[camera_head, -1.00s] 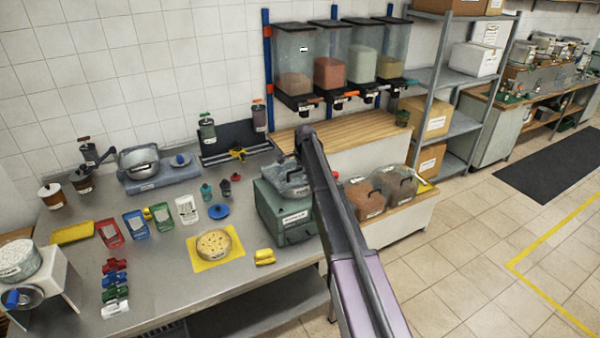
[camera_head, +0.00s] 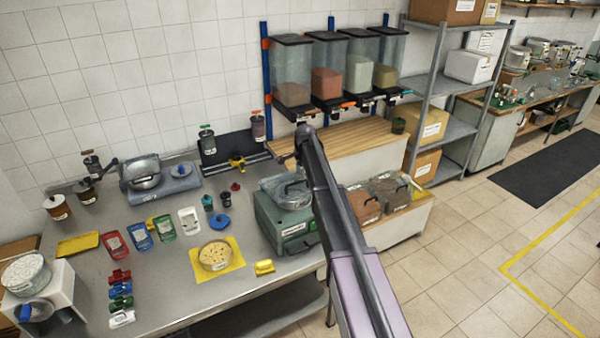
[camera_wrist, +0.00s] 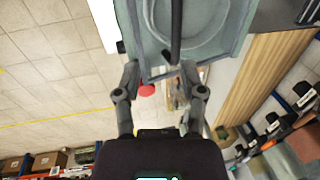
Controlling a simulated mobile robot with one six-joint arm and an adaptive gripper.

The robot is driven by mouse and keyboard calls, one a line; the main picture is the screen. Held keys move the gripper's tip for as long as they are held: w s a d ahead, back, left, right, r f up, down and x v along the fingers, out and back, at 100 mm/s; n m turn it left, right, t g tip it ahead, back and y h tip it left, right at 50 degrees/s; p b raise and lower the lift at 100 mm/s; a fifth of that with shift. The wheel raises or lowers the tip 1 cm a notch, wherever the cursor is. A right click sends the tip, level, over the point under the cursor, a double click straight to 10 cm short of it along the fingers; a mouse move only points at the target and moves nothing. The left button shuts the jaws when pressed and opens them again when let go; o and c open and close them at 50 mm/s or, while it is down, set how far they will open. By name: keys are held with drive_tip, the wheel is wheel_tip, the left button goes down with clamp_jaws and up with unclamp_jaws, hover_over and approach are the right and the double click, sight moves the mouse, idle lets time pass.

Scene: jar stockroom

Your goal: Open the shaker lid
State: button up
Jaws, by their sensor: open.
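The shaker appears to be the green box-shaped machine (camera_head: 282,230) with a white label, on the right end of the grey table. Its clear lid (camera_head: 270,187) has a dark handle and looks closed; my arm covers part of it. In the wrist view a pale teal see-through lid (camera_wrist: 208,42) with a dark bar handle (camera_wrist: 176,30) fills the top. My gripper (camera_wrist: 160,68) is open, and the near end of the handle appears between its fingertips, nearer the right one. I cannot tell whether they touch. In the head view my gripper is hidden behind my arm.
A wooden-topped bench (camera_head: 345,142) with hoppers above stands behind the shaker. Two clear-lidded bins (camera_head: 362,205) are to its right. A yellow mat (camera_head: 238,262) with a round sieve, a yellow block (camera_head: 264,267) and a blue lid (camera_head: 219,223) lie left. Open floor is at right.

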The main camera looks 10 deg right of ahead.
drive_tip(key=shift+n, duration=0.6)
drive_tip(key=shift+s+r, duration=0.2)
drive_tip(key=shift+s, duration=0.9)
drive_tip(key=shift+s+r, duration=0.2)
drive_tip(key=shift+s, duration=0.9)
drive_tip(key=shift+f, duration=0.15)
clamp_jaws()
drive_tip(key=s+a+f+m+t+y+b, duration=0.1)
drive_tip(key=a+f+m+t+y+b, duration=0.5)
drive_tip(key=b, duration=0.8)
drive_tip(key=s+d+f+m+t+h+b, duration=0.1)
drive_tip(key=s+d+f+m+t+b, duration=0.2)
drive_tip(key=d+m+t+b, duration=0.5)
drive_tip(key=m+t+b, duration=0.1)
drive_tip(key=m+b, duration=0.4)
drive_tip(key=shift+s+d+f, duration=0.15)
drive_tip(key=shift+s+f, duration=0.05)
drive_tip(key=shift+s, duration=0.2)
